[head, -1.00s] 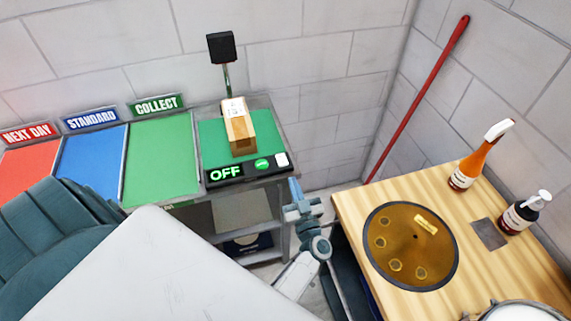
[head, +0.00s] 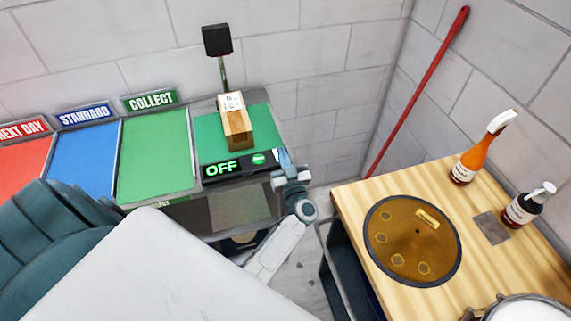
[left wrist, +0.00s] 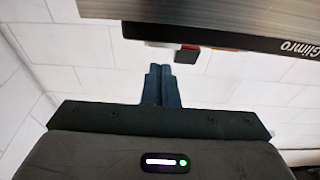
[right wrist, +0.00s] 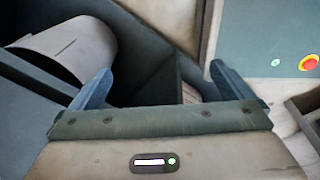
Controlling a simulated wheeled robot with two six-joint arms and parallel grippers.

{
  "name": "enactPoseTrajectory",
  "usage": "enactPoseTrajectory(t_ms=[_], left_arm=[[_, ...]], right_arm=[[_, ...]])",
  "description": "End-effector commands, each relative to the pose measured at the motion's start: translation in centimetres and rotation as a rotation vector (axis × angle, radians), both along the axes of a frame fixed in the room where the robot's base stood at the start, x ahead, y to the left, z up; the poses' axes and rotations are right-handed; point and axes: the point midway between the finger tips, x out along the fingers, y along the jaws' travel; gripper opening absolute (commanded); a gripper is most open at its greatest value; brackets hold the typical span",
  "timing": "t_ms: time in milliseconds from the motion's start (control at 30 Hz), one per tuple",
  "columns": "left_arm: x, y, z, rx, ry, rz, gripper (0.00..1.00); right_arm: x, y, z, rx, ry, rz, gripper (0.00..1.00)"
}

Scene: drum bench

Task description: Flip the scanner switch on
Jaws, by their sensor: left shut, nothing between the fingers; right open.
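The scanner's black head (head: 217,41) stands on a post behind the green pad (head: 208,141). The display on the black front strip reads OFF (head: 221,168), with a green round button (head: 258,158) beside it. My left gripper (head: 284,156) is shut and empty at the strip's right end, covering the spot where the white switch showed earlier. Whether it touches the switch I cannot tell. My right gripper (right wrist: 160,86) is open and empty.
A cardboard box (head: 236,126) sits on the green pad. Red, blue and green lanes (head: 157,152) lie to its left. A wooden bench (head: 350,200) with a round brown disc (head: 405,245) and two bottles stands to the right. A red pole (head: 418,90) leans in the corner.

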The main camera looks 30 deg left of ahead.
Motion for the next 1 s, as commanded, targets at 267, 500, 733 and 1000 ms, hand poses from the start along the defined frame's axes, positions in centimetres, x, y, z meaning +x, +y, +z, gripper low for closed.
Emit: enactPoseTrajectory(t_ms=[267,500,733,1000], left_arm=[[-0.1,-0.2,-2.1,-0.001,-0.004,0.000,0.00],[-0.2,-0.3,-2.2,0.000,-0.003,0.001,0.00],[-0.2,-0.3,-2.3,0.001,-0.004,0.001,0.00],[-0.2,-0.3,-4.1,0.067,-0.057,0.001,0.00]], right_arm=[[0.0,0.6,-2.6,0.007,0.000,-0.002,1.00],[0.0,0.6,-2.7,0.007,0.000,-0.002,1.00],[0.0,0.5,-2.8,0.006,0.000,-0.001,1.00],[0.0,0.1,-6.0,0.002,0.000,-0.001,1.00]])
